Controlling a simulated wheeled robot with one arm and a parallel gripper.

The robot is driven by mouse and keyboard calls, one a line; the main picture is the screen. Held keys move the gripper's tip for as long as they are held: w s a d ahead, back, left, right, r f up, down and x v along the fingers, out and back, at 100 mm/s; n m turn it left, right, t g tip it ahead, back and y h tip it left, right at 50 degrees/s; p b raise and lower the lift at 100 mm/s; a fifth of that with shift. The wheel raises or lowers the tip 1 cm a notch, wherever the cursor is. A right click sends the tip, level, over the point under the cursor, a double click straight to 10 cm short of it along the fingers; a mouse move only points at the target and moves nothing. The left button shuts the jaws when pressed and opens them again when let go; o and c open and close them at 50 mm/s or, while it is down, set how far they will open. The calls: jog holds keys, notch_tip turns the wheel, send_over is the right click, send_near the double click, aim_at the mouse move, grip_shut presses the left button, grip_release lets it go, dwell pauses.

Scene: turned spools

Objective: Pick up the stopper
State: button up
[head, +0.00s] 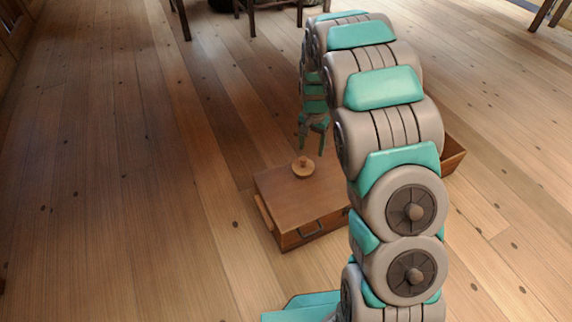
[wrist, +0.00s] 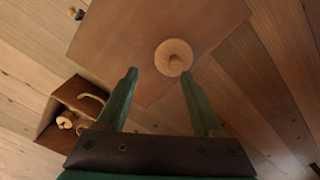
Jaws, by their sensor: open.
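The stopper (head: 303,167) is a small round wooden piece with a knob on top. It sits upright on the flat top of a brown wooden box (head: 278,192). In the wrist view the stopper (wrist: 173,57) lies just beyond the fingertips, near the gap between them and closer to the right finger. My gripper (head: 313,142) is above the box top and apart from the stopper. In the wrist view its two green fingers (wrist: 159,74) are spread, with nothing between them.
An open wooden box (head: 453,155) stands on the plank floor, mostly behind my arm. The wrist view shows an open container (wrist: 50,138) with several small things inside. Dark furniture legs (head: 182,20) stand at the back. The floor at left is clear.

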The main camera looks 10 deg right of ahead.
aim_at(303, 158)
jog(key=shift+w+a+f, duration=0.3)
jog(key=shift+w+f, duration=0.15)
jog(key=shift+f, duration=0.05)
jog(key=shift+w+a+f, duration=0.3)
jog(key=shift+w+f, duration=0.15)
jog(key=shift+f, duration=0.05)
jog(key=shift+w+a+f+b, duration=0.1)
jog(key=shift+f+b, duration=0.05)
jog(key=shift+f, duration=1.1)
jog(key=shift+w+a+f+b, duration=0.1)
jog(key=shift+w+f, duration=0.05)
jog(key=shift+f, duration=1.15)
jog(key=shift+w+a+f+b, duration=0.1)
jog(key=shift+f+b, duration=0.05)
jog(key=shift+f, duration=1.1)
jog(key=shift+c, duration=0.2)
grip_shut()
